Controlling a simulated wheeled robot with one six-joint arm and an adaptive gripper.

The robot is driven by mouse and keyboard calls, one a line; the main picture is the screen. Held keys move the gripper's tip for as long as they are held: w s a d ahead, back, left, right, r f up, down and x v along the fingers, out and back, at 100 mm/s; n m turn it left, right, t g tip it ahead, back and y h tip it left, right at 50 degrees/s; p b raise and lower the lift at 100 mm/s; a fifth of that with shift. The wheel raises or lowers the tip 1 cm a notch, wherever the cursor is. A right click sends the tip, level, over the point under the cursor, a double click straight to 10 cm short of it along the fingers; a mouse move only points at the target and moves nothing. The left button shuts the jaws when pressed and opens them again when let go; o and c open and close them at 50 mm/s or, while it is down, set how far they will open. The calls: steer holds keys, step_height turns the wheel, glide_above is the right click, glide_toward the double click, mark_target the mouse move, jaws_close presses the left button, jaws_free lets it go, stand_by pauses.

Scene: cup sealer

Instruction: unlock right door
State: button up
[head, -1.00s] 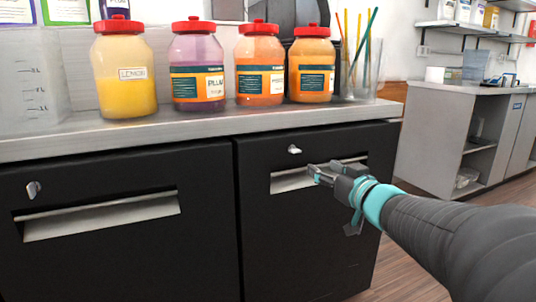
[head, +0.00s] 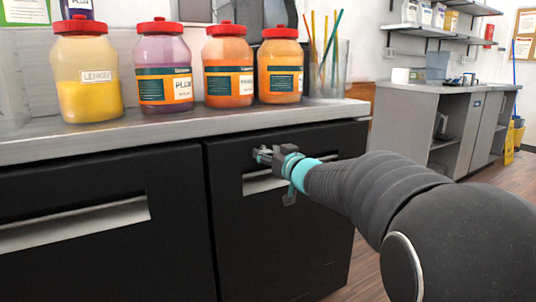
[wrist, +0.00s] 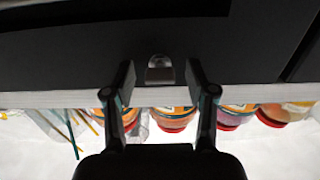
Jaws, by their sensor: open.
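The right door (head: 265,240) is a dark cabinet front with a recessed silver handle (head: 262,184) partly behind my gripper. Its silver lock knob (wrist: 160,70) shows in the wrist view, upside down, between the two fingers. My gripper (head: 262,155) is at the upper part of the right door, above the handle. It is open, with one finger on each side of the knob (wrist: 160,85), and gaps show between fingers and knob. In the head view my gripper mostly covers the knob. I cannot tell the depth of the fingers around it. The door is shut.
The left door (head: 100,265) with its handle (head: 70,224) is shut. Jars with red lids, such as the yellow one (head: 88,95), and a clear cup of straws (head: 325,75) stand on the counter (head: 160,132) just above. A grey bench (head: 420,125) stands at the right.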

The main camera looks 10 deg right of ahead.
jaws_close()
steer(key=shift+n, duration=0.3)
steer(key=shift+n+b, duration=3.95)
steer(key=shift+n, duration=4.65)
